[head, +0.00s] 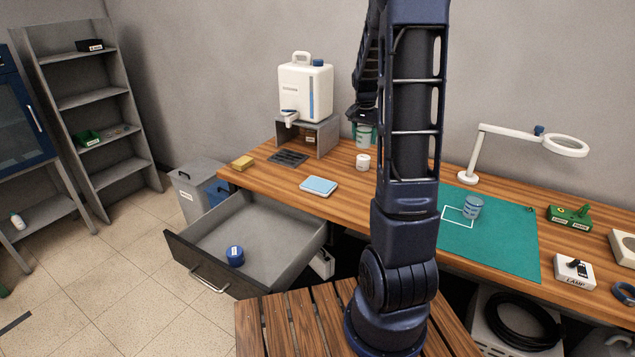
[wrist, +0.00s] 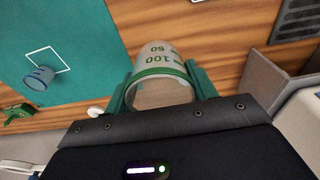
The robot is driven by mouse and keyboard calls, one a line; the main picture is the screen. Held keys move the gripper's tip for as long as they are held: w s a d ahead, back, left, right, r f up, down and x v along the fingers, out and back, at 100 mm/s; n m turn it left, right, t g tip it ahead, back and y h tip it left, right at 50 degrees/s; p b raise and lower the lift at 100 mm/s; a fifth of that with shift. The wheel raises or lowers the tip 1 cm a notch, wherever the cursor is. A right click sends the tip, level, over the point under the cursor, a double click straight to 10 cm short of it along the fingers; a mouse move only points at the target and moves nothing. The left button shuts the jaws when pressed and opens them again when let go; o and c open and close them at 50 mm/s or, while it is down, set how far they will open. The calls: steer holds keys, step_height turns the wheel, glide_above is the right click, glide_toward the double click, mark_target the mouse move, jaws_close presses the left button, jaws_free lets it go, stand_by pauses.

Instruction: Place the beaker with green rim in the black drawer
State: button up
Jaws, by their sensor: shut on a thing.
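The beaker with green rim (wrist: 165,72) is held between the green fingers of my gripper (wrist: 162,88) in the wrist view, with green 50 and 100 marks showing. In the head view the beaker (head: 364,136) hangs just above the back of the wooden desk, near the dispenser stand, and my gripper (head: 364,126) is shut on it. The black drawer (head: 225,292) is pulled open below the desk at the left.
A white dispenser (head: 305,92) stands on a grey stand (head: 325,136) left of my gripper. A small white cup (head: 362,161), a blue notepad (head: 318,186) and a yellow sponge (head: 243,162) are on the desk. A blue-rimmed beaker (head: 472,207) stands on the green mat (head: 500,245).

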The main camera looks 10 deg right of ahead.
steer(key=w+a+f+n, duration=0.1)
steer(key=w+a+f, duration=0.15)
steer(key=a, duration=0.55)
steer(key=w+a+f+n, duration=0.15)
steer(key=w+a, duration=0.25)
steer(key=a, duration=0.4)
steer(key=n, duration=0.4)
glide_above(215, 248)
step_height(215, 248, down, 13)
steer(key=shift+y, duration=0.3)
steer(key=f, duration=1.9)
steer(key=shift+s+a+f, duration=0.1)
steer(key=shift+s+f, duration=0.2)
steer(key=shift+s, duration=0.05)
steer(key=o, duration=0.5)
steer(key=shift+f, duration=0.15)
steer(key=o, duration=0.5)
